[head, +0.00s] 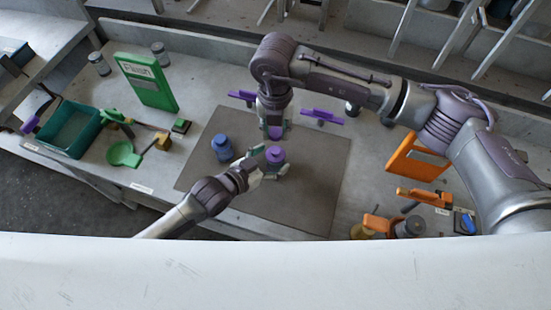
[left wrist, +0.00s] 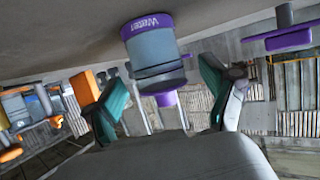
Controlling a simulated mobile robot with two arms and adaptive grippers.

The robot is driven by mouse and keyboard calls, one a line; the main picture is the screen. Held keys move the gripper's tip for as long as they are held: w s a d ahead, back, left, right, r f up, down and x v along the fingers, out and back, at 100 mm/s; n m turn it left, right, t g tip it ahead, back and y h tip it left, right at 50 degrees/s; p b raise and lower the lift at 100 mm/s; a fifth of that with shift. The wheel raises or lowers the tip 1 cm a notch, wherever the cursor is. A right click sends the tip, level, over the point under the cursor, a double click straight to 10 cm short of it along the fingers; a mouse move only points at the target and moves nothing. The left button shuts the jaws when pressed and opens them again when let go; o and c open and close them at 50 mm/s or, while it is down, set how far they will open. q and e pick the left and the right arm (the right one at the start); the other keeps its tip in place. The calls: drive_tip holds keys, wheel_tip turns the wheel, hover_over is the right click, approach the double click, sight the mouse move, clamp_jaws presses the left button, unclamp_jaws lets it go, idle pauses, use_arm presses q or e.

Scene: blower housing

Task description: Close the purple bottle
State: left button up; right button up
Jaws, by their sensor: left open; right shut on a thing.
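The purple bottle (head: 275,156) stands upright on the dark mat (head: 315,185). In the left wrist view the bottle (left wrist: 158,55) appears upside down, grey-blue with purple bands and a narrower purple part at its lower end in the picture. My left gripper (head: 265,164) is open, with its green fingers on either side of the bottle. In the left wrist view a gap shows between each finger and the bottle. My right gripper (head: 274,120) points down above the bottle and is shut on a small purple piece (head: 275,132), apparently the cap. Its fingertips are hard to make out.
A blue bottle (head: 222,147) stands on the mat close to the left gripper. Purple bars (head: 322,116) lie near the right wrist. A green box (head: 148,82), teal tray (head: 72,130) and green scoop (head: 125,154) are left. Orange items (head: 417,157) are right. The mat's right part is clear.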

use_arm(q)
drive_tip(key=shift+x, duration=1)
clamp_jaws()
